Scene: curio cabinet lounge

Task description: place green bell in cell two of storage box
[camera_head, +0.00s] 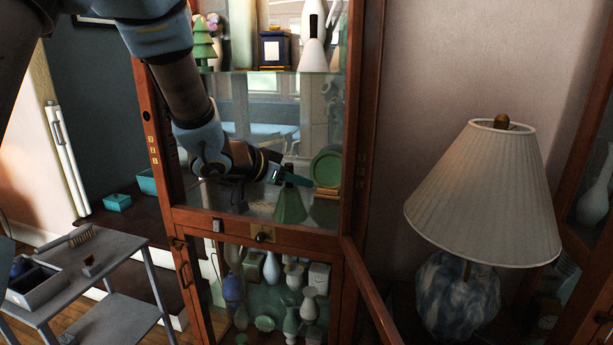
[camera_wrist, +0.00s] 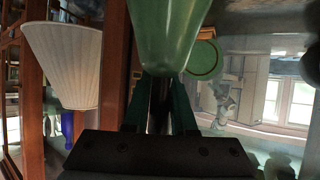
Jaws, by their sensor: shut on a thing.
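The green bell (camera_head: 290,207) is upright at the middle shelf of the open cabinet, wide end down. My gripper (camera_head: 291,177) reaches in from the left and is shut on the bell's upper part. Whether the bell touches the shelf, I cannot tell. In the wrist view the bell (camera_wrist: 168,38) fills the top middle, with the fingers of my gripper (camera_wrist: 160,102) closed at its narrow end. The storage box (camera_head: 45,293) is a grey divided tray on a trolley at the lower left. A dark blue thing shows at its left part. I cannot read cell numbers.
A round green plate (camera_head: 326,168) on a stand is close right of the bell. The cabinet's wooden frame (camera_head: 362,130) borders the opening. A glass shelf with ornaments is above. A brush (camera_head: 80,237) lies by the box on the trolley (camera_head: 115,262). A lamp (camera_head: 485,195) stands at right.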

